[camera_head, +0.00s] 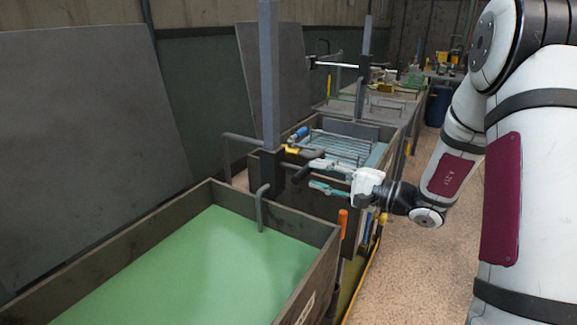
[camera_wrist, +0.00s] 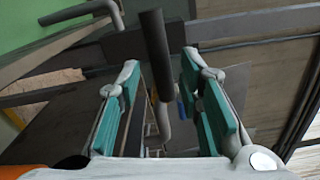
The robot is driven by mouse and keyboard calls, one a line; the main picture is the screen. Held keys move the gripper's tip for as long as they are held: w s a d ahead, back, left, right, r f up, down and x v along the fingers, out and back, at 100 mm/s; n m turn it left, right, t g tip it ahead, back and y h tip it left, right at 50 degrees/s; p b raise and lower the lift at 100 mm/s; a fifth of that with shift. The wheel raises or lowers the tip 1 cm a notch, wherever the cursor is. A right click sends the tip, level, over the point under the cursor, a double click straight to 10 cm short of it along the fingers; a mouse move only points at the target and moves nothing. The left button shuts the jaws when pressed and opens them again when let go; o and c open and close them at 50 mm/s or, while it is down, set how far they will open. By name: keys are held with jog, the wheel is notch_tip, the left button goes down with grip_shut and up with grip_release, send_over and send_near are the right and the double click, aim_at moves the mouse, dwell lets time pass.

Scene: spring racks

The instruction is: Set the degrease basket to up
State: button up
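My gripper (camera_head: 316,175) is open beside the near grey post (camera_head: 269,75), above the wall between two tanks. A dark handle (camera_head: 304,172) sticks out from the block on this post toward the gripper. In the wrist view the dark handle (camera_wrist: 155,48) reaches between the two teal fingers of my gripper (camera_wrist: 160,68), with gaps on both sides. A wire basket (camera_head: 342,146) sits in the second tank. A bent grey rod (camera_head: 262,208) hangs over the rim of the near tank. I cannot read which station is degrease.
The near tank (camera_head: 323,262) holds green liquid; the second tank (camera_head: 353,221) lies beyond it. An orange-handled tool (camera_head: 343,222) hangs at the tank side. More racks and a blue barrel (camera_head: 437,106) stand farther back. The floor (camera_head: 420,262) at right is clear.

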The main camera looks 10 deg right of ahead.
aim_at(278, 163)
jog(key=x, duration=0.9)
jog(key=shift+s+a, duration=0.1)
grip_shut()
